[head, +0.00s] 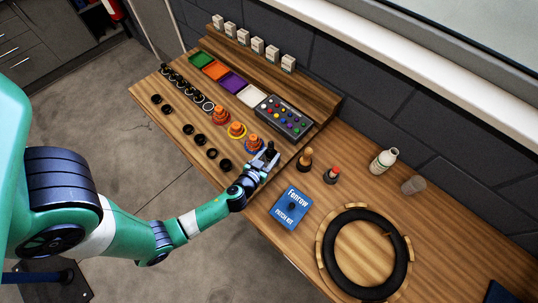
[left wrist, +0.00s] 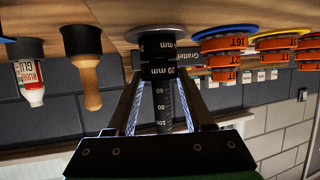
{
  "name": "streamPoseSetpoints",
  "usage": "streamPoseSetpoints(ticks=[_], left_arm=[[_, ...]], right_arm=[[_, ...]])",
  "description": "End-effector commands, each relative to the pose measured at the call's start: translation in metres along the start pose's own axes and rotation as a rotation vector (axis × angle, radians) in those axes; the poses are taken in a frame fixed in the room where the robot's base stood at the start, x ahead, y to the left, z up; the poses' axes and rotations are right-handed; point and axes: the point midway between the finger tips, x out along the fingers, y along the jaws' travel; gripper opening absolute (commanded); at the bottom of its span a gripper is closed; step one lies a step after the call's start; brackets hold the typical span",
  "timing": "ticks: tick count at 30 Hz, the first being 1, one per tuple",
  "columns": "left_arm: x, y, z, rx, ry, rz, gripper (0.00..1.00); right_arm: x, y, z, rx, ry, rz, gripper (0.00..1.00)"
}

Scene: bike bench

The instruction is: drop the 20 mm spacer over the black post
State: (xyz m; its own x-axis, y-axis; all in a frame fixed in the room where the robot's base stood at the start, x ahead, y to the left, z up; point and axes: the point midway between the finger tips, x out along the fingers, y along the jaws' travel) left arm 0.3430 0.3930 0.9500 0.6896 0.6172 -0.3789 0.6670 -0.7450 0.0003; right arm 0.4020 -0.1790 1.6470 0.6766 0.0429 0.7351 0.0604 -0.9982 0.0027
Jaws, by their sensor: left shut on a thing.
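The black post (left wrist: 163,105) stands on a grey round base (left wrist: 158,32) and carries scale marks; it appears upside down in the left wrist view. The 20 mm spacer (left wrist: 158,72) is a black ring with white lettering. It is around the post, close against another black lettered ring (left wrist: 158,47) nearer the base. My left gripper (head: 266,159) is shut on the 20 mm spacer, with one finger on each side. In the head view the gripper mostly hides the post and spacer. My right gripper is not in view.
Stacks of orange sprockets (left wrist: 225,45) stand beside the post. Several loose black rings (head: 200,139) lie along the bench's front. A wooden-handled tool (head: 305,158), a blue patch kit (head: 290,208) and a tyre (head: 332,255) are to the right. A button box (head: 284,117) lies behind.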

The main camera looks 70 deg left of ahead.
Motion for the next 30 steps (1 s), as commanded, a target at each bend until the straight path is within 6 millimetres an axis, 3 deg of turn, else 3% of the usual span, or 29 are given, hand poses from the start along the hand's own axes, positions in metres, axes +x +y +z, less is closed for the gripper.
streamPoseSetpoints(ticks=[4, 5, 10, 22, 26, 30], left_arm=[[0.0, 0.0, 0.0, 0.0, 0.0, 0.0, 0.0], [0.0, 0.0, 0.0, 0.0, 0.0, 0.0, 0.56], [0.0, 0.0, 0.0, 0.0, 0.0, 0.0, 0.86], [-0.008, 0.001, 0.0, 0.001, 0.0, 0.002, 0.87], [-0.032, 0.001, 0.0, 0.003, -0.001, 0.004, 0.87], [-0.068, 0.002, 0.002, 0.005, -0.001, 0.009, 0.87]], right_arm=[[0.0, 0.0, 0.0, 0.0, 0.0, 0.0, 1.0], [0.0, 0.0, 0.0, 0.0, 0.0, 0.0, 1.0], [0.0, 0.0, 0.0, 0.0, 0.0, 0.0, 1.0], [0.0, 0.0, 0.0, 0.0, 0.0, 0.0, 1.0], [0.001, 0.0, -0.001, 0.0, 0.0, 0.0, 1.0], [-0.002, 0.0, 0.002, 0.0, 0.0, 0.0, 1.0]])
